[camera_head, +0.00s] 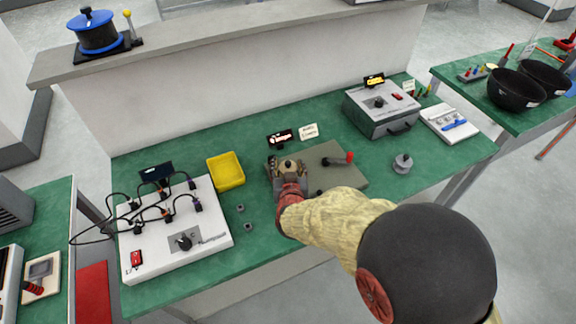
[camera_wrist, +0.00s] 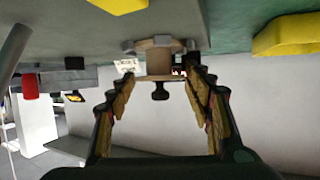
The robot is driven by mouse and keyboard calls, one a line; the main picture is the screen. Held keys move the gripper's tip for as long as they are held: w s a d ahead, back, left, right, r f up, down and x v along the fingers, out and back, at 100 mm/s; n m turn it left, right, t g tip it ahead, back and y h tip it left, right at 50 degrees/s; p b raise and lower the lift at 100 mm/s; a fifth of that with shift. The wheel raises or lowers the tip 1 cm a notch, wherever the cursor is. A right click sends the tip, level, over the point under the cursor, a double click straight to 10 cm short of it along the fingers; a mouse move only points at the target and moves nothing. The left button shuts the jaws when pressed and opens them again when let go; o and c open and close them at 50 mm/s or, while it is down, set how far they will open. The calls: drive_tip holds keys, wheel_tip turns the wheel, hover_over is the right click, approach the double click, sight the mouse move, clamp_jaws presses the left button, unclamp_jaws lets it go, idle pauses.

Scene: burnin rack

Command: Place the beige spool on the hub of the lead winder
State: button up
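The lead winder is a grey-brown plate (camera_head: 340,178) on the green bench, with a red-handled crank (camera_head: 340,159). The beige spool (camera_head: 289,164) stands upright at the plate's left end, with a dark knob on top. In the wrist view, which is upside down, the spool (camera_wrist: 158,62) sits against grey prongs of the hub (camera_wrist: 188,46), and its black knob points away from the plate. My gripper (camera_head: 289,176) is at the spool. Its fingers (camera_wrist: 160,82) are spread on either side of the spool, with visible gaps. The contact beneath the spool is partly hidden.
A yellow tray (camera_head: 226,171) and a white wired box (camera_head: 176,232) are to the left. Two small grey pieces (camera_head: 241,208) lie between the box and winder. A grey knobbed spool-like part (camera_head: 403,163) stands right. A grey instrument (camera_head: 382,110) stands behind. Bare bench surrounds the grey part.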

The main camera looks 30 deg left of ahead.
drive_tip(key=shift+o, duration=1)
drive_tip(key=shift+r, duration=0.25)
drive_tip(key=p+v, duration=0.4)
drive_tip(key=v, duration=0.8)
drive_tip(key=shift+f, duration=0.15)
